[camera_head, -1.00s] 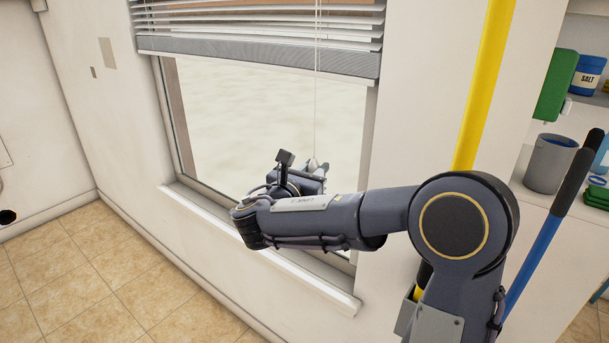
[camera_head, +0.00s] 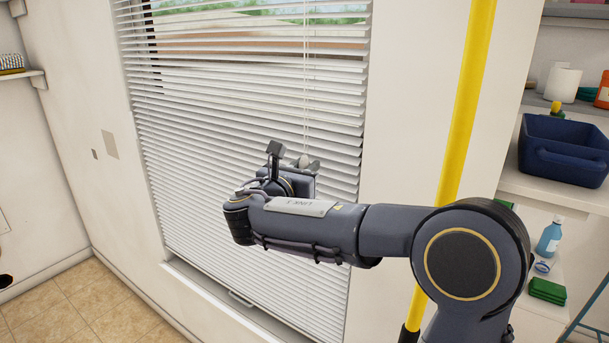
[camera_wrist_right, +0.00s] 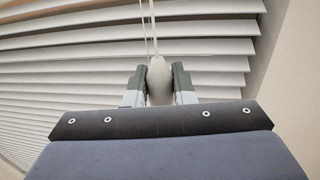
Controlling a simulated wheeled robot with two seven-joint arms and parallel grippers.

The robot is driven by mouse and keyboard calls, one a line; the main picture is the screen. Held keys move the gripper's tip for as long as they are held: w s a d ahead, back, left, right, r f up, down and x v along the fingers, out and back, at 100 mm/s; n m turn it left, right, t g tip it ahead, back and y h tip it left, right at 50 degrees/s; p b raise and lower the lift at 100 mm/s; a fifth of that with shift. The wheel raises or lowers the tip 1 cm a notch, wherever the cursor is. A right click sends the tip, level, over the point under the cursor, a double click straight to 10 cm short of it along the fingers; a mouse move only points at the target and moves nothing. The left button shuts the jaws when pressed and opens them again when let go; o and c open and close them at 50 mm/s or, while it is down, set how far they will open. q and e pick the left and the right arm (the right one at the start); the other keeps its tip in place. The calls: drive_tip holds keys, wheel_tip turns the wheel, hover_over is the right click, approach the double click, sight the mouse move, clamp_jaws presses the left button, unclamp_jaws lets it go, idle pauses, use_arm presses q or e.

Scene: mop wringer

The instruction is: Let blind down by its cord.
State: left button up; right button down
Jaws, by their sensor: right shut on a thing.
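The white slatted blind (camera_head: 230,110) covers most of the window in the head view, its bottom close to the sill. The outdoors shows between its upper slats. The thin white cord (camera_head: 306,90) hangs in front of the blind on its right side and ends in a pale tassel (camera_wrist_right: 159,78). My right gripper (camera_head: 306,164) is at the cord's lower end. In the right wrist view its two fingers (camera_wrist_right: 159,84) are shut on the tassel, with the cord running up from it. My left gripper is not in view.
A yellow pole (camera_head: 464,110) stands upright to the right of the window. Shelves at the right hold a dark blue tub (camera_head: 565,150), a blue bottle (camera_head: 549,236) and green cloths (camera_head: 547,291). The window sill (camera_head: 215,307) sticks out below the blind.

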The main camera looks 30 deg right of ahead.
sight(314, 130)
use_arm(q)
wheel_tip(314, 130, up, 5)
drive_tip(key=p, duration=0.3)
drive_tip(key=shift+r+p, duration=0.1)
drive_tip(key=shift+p, duration=0.3)
use_arm(e)
wheel_tip(314, 130, up, 7)
drive_tip(key=shift+f, duration=0.15)
drive_tip(key=c, duration=1.3)
unclamp_jaws()
drive_tip(key=shift+o, duration=0.2)
drive_tip(key=shift+a+f, duration=0.1)
drive_tip(key=shift+a, duration=0.05)
use_arm(q)
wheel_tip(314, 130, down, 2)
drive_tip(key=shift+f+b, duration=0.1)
drive_tip(key=shift+b, duration=1)
use_arm(e)
drive_tip(key=v, duration=0.7)
drive_tip(key=shift+s+a, duration=0.2)
drive_tip(key=shift+a, duration=0.05)
